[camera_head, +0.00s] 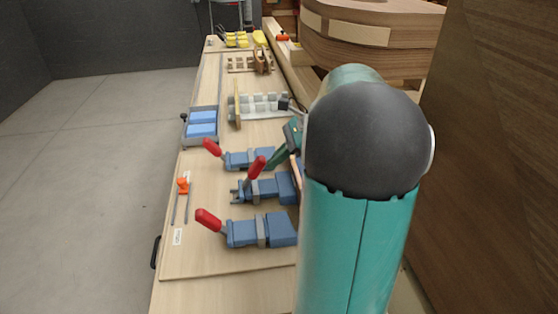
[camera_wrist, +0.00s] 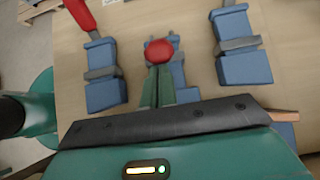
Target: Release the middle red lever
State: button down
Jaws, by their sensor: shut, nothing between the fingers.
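The middle red lever (camera_head: 257,168) stands up steeply from its blue clamp (camera_head: 275,188) on the board. In the wrist view its red end (camera_wrist: 159,51) is seen nearly end-on, just beyond my fingertips. My gripper (camera_head: 275,161) is shut and empty, its green fingers close beside the lever; whether they touch it is unclear. The closed fingers also show in the wrist view (camera_wrist: 157,80), covering part of the middle clamp (camera_wrist: 180,78). The other red levers, the far one (camera_head: 212,147) and the near one (camera_head: 208,219), lean out to the left.
The wooden board (camera_head: 205,260) lies on a long bench. Blue blocks in a tray (camera_head: 202,122), an orange-handled tool (camera_head: 183,186) and a grey slotted fixture (camera_head: 262,105) are on the bench. The neighbouring clamps stand close on both sides. Open floor (camera_head: 90,190) lies left.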

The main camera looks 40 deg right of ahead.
jog(key=w+a+r+g+h, duration=0.2)
jog(key=w+a+g+h, duration=0.5)
jog(key=a, duration=0.8)
jog(key=shift+w+r+g+h, duration=0.3)
jog(key=shift+w+h, duration=1.4)
jog(key=shift+h, duration=0.3)
